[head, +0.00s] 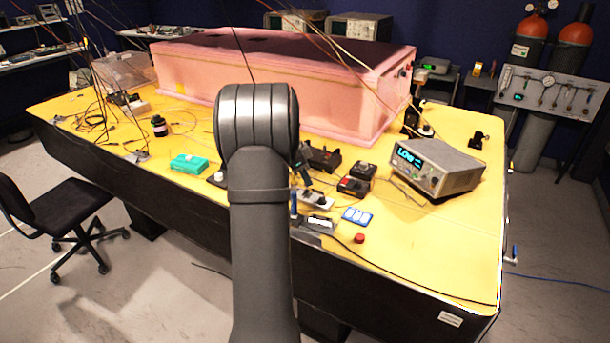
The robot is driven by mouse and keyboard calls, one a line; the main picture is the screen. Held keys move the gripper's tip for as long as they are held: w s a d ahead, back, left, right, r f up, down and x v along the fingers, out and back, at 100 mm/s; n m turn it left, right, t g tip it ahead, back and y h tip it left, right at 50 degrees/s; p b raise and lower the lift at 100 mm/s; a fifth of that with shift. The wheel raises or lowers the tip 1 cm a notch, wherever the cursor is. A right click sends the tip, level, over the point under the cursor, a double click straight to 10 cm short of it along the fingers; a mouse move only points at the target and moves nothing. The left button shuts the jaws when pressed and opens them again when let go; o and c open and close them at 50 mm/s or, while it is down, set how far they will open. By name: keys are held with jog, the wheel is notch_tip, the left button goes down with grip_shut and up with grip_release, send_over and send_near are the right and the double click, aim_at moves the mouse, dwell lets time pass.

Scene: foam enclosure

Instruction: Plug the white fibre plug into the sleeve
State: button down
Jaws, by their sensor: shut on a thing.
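My arm (262,230) rises through the middle of the head view and hides part of the table behind it. My gripper is hidden behind the arm, so I cannot see what is between its fingers. I cannot make out the white fibre plug or the sleeve; they are hidden or too small to tell. Just right of the arm, small devices crowd together: a white and dark device (317,199), a grey device (318,223) near the front edge, and a black device (322,157) further back.
A large pink foam box (280,75) fills the back of the yellow table (440,240). A meter with a lit display (436,167) stands at right. A teal box (189,164) lies left of the arm. Loose cables cover the left; the front right is mostly clear.

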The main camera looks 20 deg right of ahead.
jog(key=shift+f, duration=1.05)
jog(key=c, duration=1.3)
grip_release()
jog(key=shift+o, duration=0.2)
jog(key=v, duration=1.7)
jog(key=shift+r, duration=0.15)
jog(key=shift+s, duration=0.1)
jog(key=x, duration=1.7)
